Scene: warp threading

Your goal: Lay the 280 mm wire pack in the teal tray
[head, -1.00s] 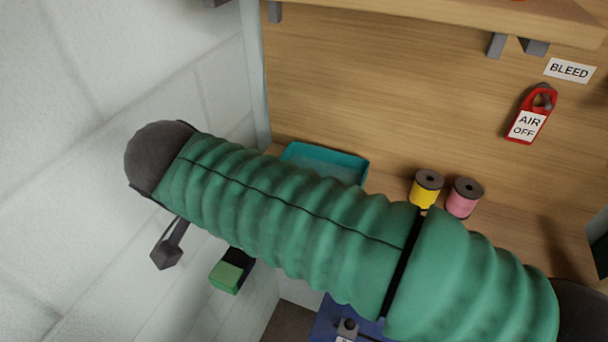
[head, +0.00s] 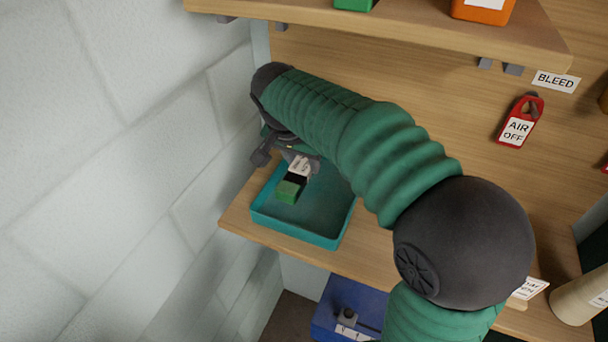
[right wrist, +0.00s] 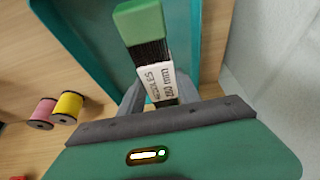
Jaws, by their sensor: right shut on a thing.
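The wire pack (head: 289,191) has a green end, a dark bundle and a white label. My right gripper (head: 302,163) is shut on it at the labelled part. The teal tray (head: 295,233) sits on the wooden shelf by the white wall. In the head view the pack is over the tray's inside; I cannot tell whether it touches the floor. The right wrist view shows the pack (right wrist: 149,52) between the grey fingers, green end outward, with the teal tray (right wrist: 88,45) around it. The label's size print is hard to read. My left gripper is not in view.
Yellow (right wrist: 69,106) and pink (right wrist: 45,109) spools stand beside the tray in the right wrist view. An upper shelf (head: 400,25) overhangs behind. A red tag (head: 519,121) hangs on the back panel. A blue box (head: 345,308) is below the shelf.

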